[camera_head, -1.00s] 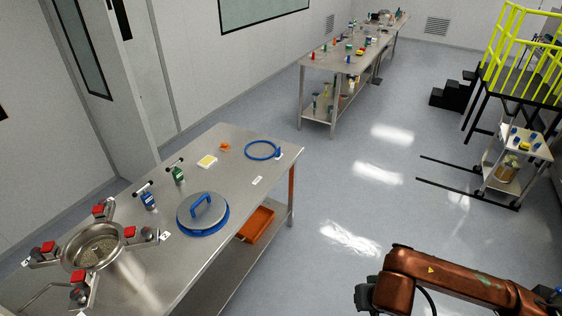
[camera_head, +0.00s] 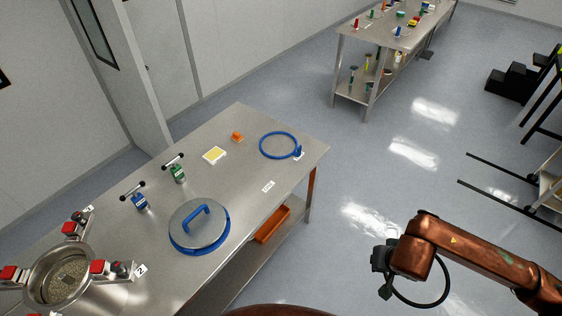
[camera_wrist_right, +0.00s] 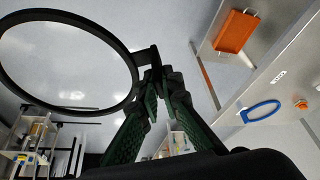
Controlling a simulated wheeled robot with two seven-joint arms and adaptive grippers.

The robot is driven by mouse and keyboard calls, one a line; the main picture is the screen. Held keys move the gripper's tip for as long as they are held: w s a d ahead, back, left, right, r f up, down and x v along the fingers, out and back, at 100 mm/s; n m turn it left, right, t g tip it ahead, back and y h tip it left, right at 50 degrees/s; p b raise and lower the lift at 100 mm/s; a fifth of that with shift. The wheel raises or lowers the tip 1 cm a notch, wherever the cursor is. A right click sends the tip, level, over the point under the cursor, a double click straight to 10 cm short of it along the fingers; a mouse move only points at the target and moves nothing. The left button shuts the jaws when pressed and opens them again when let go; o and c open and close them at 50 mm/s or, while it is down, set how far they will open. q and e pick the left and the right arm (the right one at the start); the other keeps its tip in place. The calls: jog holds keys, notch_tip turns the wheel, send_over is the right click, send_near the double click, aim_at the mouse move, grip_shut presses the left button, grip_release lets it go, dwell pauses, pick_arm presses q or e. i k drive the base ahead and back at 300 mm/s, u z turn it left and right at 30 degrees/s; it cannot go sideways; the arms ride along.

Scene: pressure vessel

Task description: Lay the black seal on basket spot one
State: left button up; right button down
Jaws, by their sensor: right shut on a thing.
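My right gripper (camera_head: 384,285) hangs over open floor to the right of the near steel table (camera_head: 235,225). In the right wrist view its green fingers (camera_wrist_right: 157,82) are shut on the rim of the black seal (camera_wrist_right: 92,23), a thin black ring that stands out to the left. In the head view the seal shows only as a dark curve (camera_head: 446,290) below the arm. An orange basket-like tray (camera_head: 272,224) lies on the table's lower shelf; it also shows in the right wrist view (camera_wrist_right: 236,32). No spot number can be read on it. My left gripper is out of view.
The table carries a blue-rimmed lid (camera_head: 199,226), a blue ring (camera_head: 279,145), green (camera_head: 177,174) and blue (camera_head: 141,202) T-handled tools, a yellow pad (camera_head: 214,155) and an open vessel (camera_head: 60,280). A second table (camera_head: 387,40) stands behind. The floor between is clear.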

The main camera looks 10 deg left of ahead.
aim_at(246, 173)
jog(key=u, duration=0.7)
jog(key=i, duration=0.75)
jog(key=u, duration=0.95)
jog(key=i, duration=0.25)
jog(key=u, duration=0.3)
